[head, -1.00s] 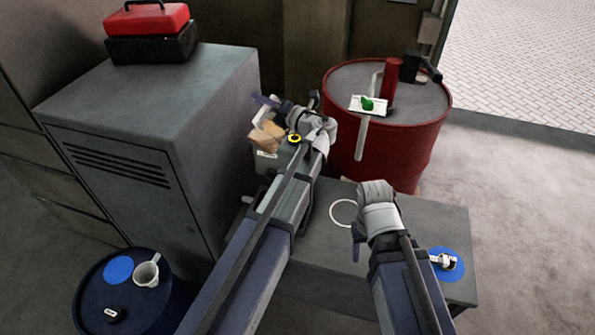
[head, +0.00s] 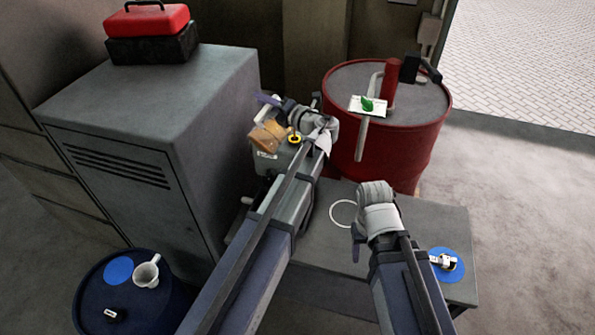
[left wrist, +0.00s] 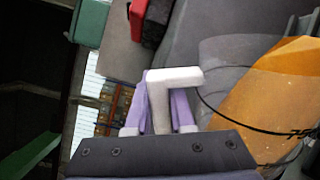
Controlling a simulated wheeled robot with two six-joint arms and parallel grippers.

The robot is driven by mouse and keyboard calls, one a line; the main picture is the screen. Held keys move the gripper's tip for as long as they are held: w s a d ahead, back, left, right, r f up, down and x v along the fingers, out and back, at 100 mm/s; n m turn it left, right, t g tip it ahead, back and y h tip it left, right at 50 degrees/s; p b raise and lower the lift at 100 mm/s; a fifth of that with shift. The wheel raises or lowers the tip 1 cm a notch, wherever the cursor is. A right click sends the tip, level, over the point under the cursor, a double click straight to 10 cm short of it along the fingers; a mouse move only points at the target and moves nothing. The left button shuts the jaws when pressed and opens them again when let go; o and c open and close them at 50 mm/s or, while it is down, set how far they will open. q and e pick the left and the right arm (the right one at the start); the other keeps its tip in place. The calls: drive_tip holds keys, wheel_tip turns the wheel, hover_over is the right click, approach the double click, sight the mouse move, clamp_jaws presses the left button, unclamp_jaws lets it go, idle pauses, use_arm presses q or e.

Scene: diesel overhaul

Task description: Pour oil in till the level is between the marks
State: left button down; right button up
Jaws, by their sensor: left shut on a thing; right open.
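My left gripper (head: 264,99) is shut on a white L-shaped handle, seen between its purple fingers in the left wrist view (left wrist: 172,100). An amber, see-through-looking body (head: 267,137) hangs below the gripper, tilted, over the grey engine block (head: 282,170); it looks like the oil jug, and its amber side fills the right of the wrist view (left wrist: 265,95). A yellow ring (head: 294,138) sits on the block just right of it. My right gripper (head: 357,243) is open and empty above the grey table. Level marks and any oil stream cannot be made out.
A white ring (head: 343,213) and a blue disc (head: 459,268) with a small black-and-white part (head: 443,261) lie on the table (head: 420,215). A red drum (head: 390,150) stands behind, a grey cabinet (head: 150,110) left. A blue barrel (head: 150,310) bears a white cup (head: 147,272).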

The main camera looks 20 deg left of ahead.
use_arm(q)
drive_tip(key=shift+r, duration=0.1)
drive_tip(key=shift+w+d+r, duration=0.1)
drive_tip(key=shift+w, duration=0.1)
idle(0.4)
drive_tip(key=shift+w+r+m+p, duration=0.1)
drive_tip(key=shift+m+p, duration=0.2)
drive_tip(key=shift+w+d+r, duration=0.1)
drive_tip(key=shift+w, duration=0.05)
idle(0.4)
drive_tip(key=shift+w+d+r+m+p, duration=0.1)
drive_tip(key=shift+w+r+m+p, duration=0.1)
drive_tip(key=shift+m+p, duration=0.1)
idle(0.4)
